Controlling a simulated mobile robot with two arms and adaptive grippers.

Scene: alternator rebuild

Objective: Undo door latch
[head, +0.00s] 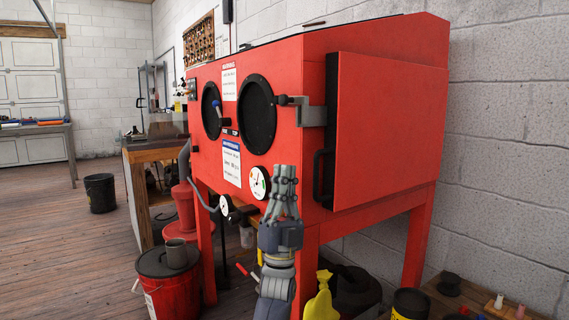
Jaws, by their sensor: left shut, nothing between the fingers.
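The red blast cabinet (290,75) stands at the centre with its side door (390,130) facing right. The door lies against the cabinet side and looks closed. The door latch (312,115) is a grey metal piece across the door's front edge, with a lever and dark knob (282,100) reaching left over the cabinet front. A black door handle (323,175) sits below it. My left gripper (285,172) points upward in front of the cabinet, below the latch and apart from it. Its fingers are together and empty. My right gripper is out of view.
A round gauge (260,183) is on the cabinet front, beside my left gripper in the picture. A red bucket (167,285) stands at lower left. A yellow item (320,300) and a low wooden bench (470,300) are at lower right. The floor (70,240) at left is mostly open.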

